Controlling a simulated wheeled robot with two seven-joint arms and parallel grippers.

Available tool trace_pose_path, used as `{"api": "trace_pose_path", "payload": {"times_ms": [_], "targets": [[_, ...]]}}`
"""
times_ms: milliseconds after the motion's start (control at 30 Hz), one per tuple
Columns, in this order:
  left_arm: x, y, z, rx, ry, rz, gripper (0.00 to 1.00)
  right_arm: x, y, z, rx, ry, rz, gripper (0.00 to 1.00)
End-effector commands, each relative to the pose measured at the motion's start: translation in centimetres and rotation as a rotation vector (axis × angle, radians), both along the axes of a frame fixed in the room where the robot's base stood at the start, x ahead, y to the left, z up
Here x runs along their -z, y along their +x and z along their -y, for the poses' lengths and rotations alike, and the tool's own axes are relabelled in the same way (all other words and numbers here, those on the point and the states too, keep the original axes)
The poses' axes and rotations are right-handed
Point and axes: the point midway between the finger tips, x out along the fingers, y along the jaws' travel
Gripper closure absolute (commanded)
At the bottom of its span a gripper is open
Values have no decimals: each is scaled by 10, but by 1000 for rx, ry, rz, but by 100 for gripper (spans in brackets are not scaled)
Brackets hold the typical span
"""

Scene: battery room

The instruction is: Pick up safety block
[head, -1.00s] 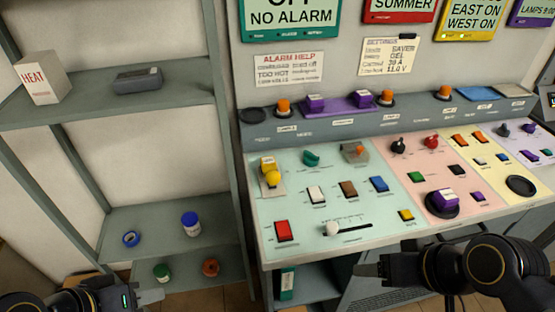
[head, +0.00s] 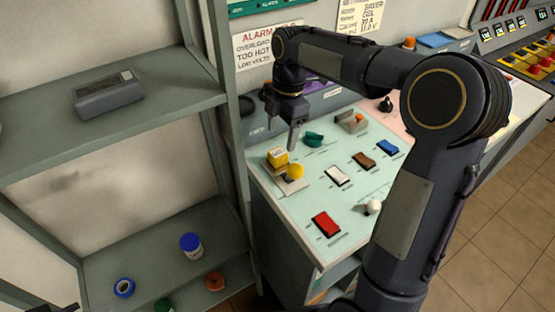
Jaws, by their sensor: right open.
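A small yellow block (head: 277,157) with a pale label sits at the far left of the pale green panel section. I take it for the safety block. A yellow ball-shaped knob (head: 295,171) is right beside it on a small plate. My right gripper (head: 283,138) is open and empty, pointing down just above the yellow block, apart from it as far as I can see. My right arm crosses the view and hides much of the panel's right part. Only a dark sliver, probably my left gripper (head: 68,307), shows at the bottom left edge.
The panel holds a green knob (head: 313,139), a grey lever (head: 352,121), a red switch (head: 326,224) and a white slider knob (head: 373,207). A shelf unit (head: 110,125) on the left holds a grey device (head: 109,95), a blue-lidded jar (head: 191,245) and tape rolls.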

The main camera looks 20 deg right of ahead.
Motion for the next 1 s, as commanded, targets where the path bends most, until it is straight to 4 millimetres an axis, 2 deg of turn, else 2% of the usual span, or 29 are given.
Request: {"api": "trace_pose_path", "payload": {"times_ms": [400,733,1000], "targets": [[1,0,0,0,0,0,64,53,-11,-16,3,1,-2,36],[1,0,0,0,0,0,64,60,-10,-16,5,1,1,36],[1,0,0,0,0,0,64,60,-10,-16,5,1,1,71]]}}
